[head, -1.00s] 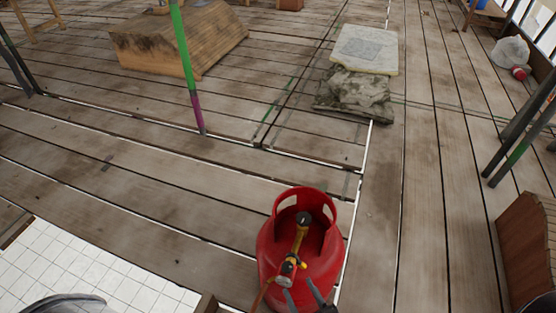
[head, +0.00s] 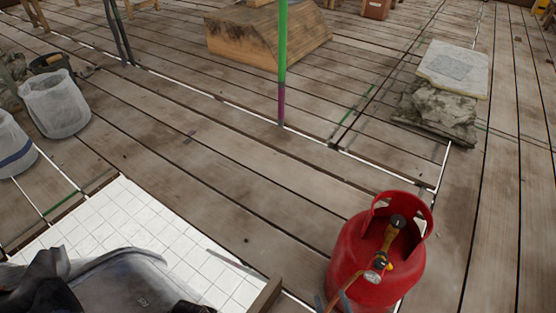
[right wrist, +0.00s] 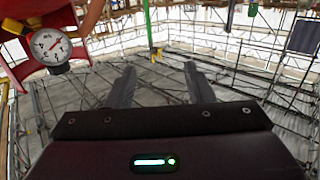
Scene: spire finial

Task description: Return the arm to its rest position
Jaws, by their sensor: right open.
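My right gripper (right wrist: 162,84) is open and empty in the right wrist view, its two grey fingers apart with scaffolding and grey flooring beyond. In the head view only small bits of it (head: 332,304) show at the bottom edge, by the lower left of the red gas cylinder. My left gripper is not in view.
The red gas cylinder (head: 345,255) with a brass valve and hose stands close by; its gauge (right wrist: 50,46) shows beside the right gripper. A green and purple pole (head: 282,70), a wooden block (head: 250,42) and a stone stack (head: 437,110) stand farther off. White bins (head: 55,104) stand left.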

